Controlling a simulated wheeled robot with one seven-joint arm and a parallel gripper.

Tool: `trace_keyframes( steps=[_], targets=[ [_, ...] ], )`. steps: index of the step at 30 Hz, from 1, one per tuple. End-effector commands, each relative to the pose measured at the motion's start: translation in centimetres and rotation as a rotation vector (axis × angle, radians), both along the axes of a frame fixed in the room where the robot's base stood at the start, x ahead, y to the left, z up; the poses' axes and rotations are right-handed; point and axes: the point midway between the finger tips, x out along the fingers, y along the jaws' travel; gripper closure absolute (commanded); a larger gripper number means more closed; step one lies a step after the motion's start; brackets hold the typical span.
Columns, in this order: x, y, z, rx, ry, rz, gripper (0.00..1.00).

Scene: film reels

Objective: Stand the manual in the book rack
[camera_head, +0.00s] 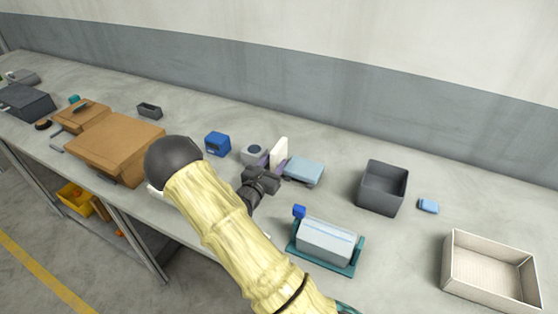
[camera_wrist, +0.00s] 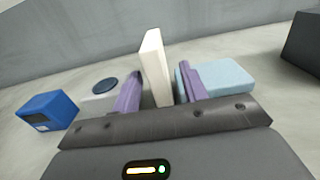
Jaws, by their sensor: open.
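A slim cream upright thing (camera_head: 279,152), which looks like the manual, stands on the bench near the back. It also shows in the wrist view (camera_wrist: 154,66), a little tilted. My gripper (camera_head: 274,163) is open, with one purple finger on each side of it; in the wrist view the gripper (camera_wrist: 160,82) shows gaps on both sides of the cream thing. Its lower part is hidden by the gripper. A teal frame (camera_head: 291,249) holding a pale blue box (camera_head: 326,240) stands at the bench front. I cannot tell whether this frame is the book rack.
A flat light-blue box (camera_head: 305,169) lies close to the right finger. A grey block with a round dark top (camera_head: 253,153) and a blue box (camera_head: 217,144) are to the left. A dark bin (camera_head: 383,187) and cream tray (camera_head: 490,268) stand right.

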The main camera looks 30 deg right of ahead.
Motion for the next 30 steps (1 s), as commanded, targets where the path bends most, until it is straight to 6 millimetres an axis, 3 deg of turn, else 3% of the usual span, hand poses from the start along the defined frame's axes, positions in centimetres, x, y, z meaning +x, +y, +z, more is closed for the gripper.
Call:
trace_keyframes(
  steps=[15,30],
  targets=[
    [3.2,-3.9,0.5,0.001,-0.001,0.002,0.56],
    [3.2,-4.0,0.5,0.0,-0.001,0.001,0.56]
  ],
)
